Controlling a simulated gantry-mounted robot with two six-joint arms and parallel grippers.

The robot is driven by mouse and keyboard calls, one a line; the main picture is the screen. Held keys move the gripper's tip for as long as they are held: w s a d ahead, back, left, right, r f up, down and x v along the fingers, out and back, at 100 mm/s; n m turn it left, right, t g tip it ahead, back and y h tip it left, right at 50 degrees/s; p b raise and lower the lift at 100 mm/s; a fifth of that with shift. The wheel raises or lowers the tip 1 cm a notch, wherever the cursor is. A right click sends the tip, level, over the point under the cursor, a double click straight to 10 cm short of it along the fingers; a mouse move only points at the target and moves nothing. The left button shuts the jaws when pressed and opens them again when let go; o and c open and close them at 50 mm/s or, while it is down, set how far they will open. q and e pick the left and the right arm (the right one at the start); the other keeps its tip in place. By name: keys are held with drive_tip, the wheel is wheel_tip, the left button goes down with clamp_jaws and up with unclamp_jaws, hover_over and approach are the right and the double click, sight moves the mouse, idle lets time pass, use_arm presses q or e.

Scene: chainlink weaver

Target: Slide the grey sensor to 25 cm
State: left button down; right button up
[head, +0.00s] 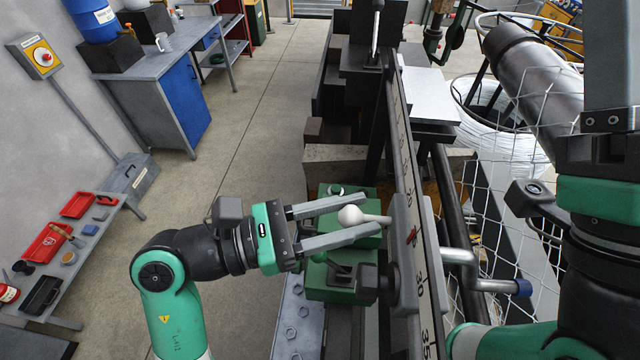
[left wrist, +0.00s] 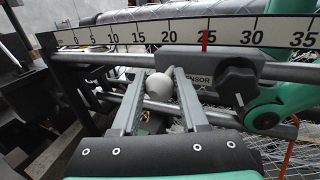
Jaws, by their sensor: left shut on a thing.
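The grey sensor (head: 404,272) sits on the rail beside the long white scale. It also shows in the left wrist view, as a block marked SENSOR (left wrist: 204,64) with a black knob (left wrist: 238,82) at its right. My left gripper (head: 372,215) is shut on the white ball handle (head: 350,215) of the sensor, a finger on each side. The ball also shows between the fingers in the left wrist view (left wrist: 158,84). My right gripper (head: 612,75) is at the right edge, its jaw gap hidden.
A green machine block (head: 335,288) lies under my left fingers. A crank with a blue-tipped handle (head: 522,288) juts out right of the scale. Wire mesh (head: 510,230) hangs right of the rail. The floor at left is open beyond my left arm.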

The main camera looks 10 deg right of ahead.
use_arm(q)
drive_tip(key=shift+a, duration=0.1)
drive_tip(key=c, duration=0.5)
unclamp_jaws()
drive_tip(key=a, duration=0.3)
drive_tip(key=s+a+b, duration=0.1)
drive_tip(key=a, duration=0.3)
drive_tip(key=s+a, duration=0.1)
drive_tip(key=a, duration=0.3)
drive_tip(key=shift+a+b, duration=0.2)
drive_tip(key=shift+b, duration=0.2)
